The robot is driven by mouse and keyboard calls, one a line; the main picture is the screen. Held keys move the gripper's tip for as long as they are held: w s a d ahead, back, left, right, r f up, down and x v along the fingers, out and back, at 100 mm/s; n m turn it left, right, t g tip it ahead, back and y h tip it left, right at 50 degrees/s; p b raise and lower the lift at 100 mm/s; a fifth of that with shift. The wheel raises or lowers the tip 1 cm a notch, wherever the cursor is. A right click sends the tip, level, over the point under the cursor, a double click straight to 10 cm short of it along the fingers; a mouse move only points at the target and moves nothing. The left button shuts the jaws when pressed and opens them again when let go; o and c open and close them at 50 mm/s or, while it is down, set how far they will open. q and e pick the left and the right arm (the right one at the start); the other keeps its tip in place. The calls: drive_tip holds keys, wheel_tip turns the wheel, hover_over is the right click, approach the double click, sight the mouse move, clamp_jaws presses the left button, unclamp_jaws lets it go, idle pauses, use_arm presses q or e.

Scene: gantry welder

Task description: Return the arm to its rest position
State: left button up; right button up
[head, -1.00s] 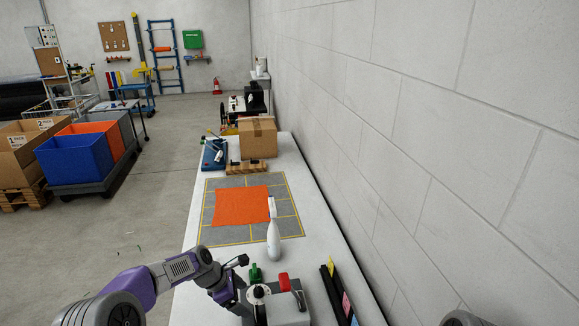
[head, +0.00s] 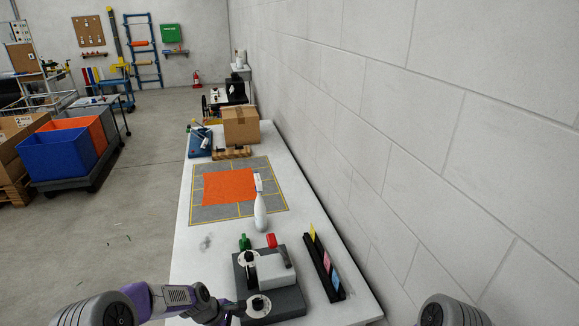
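My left arm (head: 172,297) comes in low from the left, bent at a purple and grey joint. My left gripper (head: 236,309) is small and dark at the lower left edge of a grey bench device (head: 285,295). I cannot tell whether it touches the device, and its fingers are not clear enough to show open or shut. The device has a light grey block, round pale discs with black knobs, and a green part (head: 245,242) and a red part (head: 271,240) at its back. Of my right arm, only a grey link shows at the bottom right; its gripper is out of view.
The white table (head: 190,240) runs along the block wall (head: 430,130). A black rack (head: 324,265) with coloured cards stands right of the device. A white bottle (head: 261,212) stands behind it, near an orange mat (head: 229,189). A cardboard box (head: 240,126) is farther back.

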use_arm(q)
drive_tip(key=s+d+f+m, duration=0.2)
drive_tip(key=s+f+m, duration=0.25)
drive_tip(key=s, duration=0.35)
drive_tip(key=s+d+f+m+g, duration=0.1)
drive_tip(key=s+d+f+m, duration=0.1)
drive_tip(key=s+f+m, duration=0.45)
drive_tip(key=s+d+f+m, duration=0.2)
drive_tip(key=s+m, duration=0.1)
drive_tip(key=s, duration=0.7)
wheel_tip(320, 180, down, 7)
drive_tip(key=b, duration=0.6)
drive_tip(key=shift+d+b, duration=0.2)
drive_tip(key=shift+b, duration=0.15)
use_arm(e)
wheel_tip(320, 180, down, 6)
drive_tip(key=shift+s+f, duration=0.25)
drive_tip(key=shift+s, duration=0.15)
